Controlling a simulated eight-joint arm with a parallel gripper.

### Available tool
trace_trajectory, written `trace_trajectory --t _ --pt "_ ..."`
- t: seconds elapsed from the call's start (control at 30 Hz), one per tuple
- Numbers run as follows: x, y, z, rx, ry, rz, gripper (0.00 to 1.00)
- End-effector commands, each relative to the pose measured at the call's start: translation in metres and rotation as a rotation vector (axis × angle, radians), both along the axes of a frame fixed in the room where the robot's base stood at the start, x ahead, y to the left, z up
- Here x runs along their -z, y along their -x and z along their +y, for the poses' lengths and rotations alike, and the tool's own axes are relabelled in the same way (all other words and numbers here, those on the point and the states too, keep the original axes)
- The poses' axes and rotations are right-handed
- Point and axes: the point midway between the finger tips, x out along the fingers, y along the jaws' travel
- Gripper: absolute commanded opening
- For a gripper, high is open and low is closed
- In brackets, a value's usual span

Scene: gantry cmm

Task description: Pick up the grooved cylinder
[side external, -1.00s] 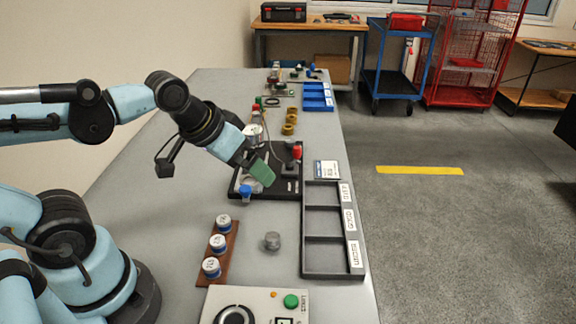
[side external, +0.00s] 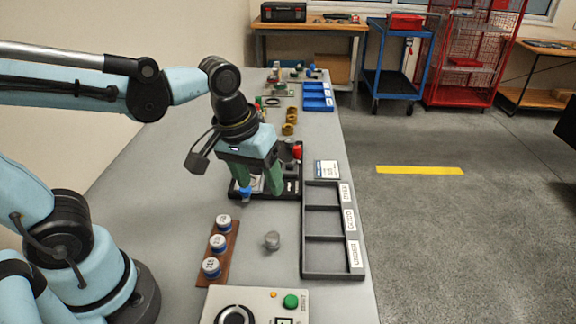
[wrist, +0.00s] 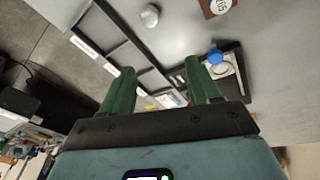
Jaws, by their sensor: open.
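A small grey metallic cylinder (side external: 272,240), which looks like the grooved cylinder, stands alone on the grey bench between the brown strip and the dark sorting tray. It also shows at the top of the wrist view (wrist: 149,15); its grooves are too small to make out. My gripper (side external: 262,189) points down over the black fixture, behind the cylinder and apart from it. Its two green fingers are open with nothing between them, as the wrist view also shows (wrist: 160,72).
A dark three-compartment tray (side external: 304,255) stands right of the cylinder. A brown strip (side external: 232,248) with three white-topped, blue-based pieces lies left. A black fixture (side external: 290,188) and a blue-topped piece (wrist: 215,57) are by my fingers. A control box (side external: 215,300) stands in front.

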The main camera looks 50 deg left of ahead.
Motion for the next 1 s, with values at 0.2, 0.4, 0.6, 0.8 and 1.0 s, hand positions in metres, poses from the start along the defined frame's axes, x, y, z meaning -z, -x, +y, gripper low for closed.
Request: trace_trajectory --t 0.2,0.4,0.6,0.8,1.0 --pt "0.006 -0.002 -0.023 -0.187 0.004 0.192 0.61" --pt "0.011 -0.001 -0.028 -0.249 -0.005 0.245 0.61" --pt "0.034 -0.001 -0.028 -0.25 -0.005 0.245 0.61" --pt "0.059 -0.001 -0.028 -0.249 -0.004 0.243 0.61" --pt "0.074 -0.001 -0.028 -0.249 -0.004 0.243 0.61"
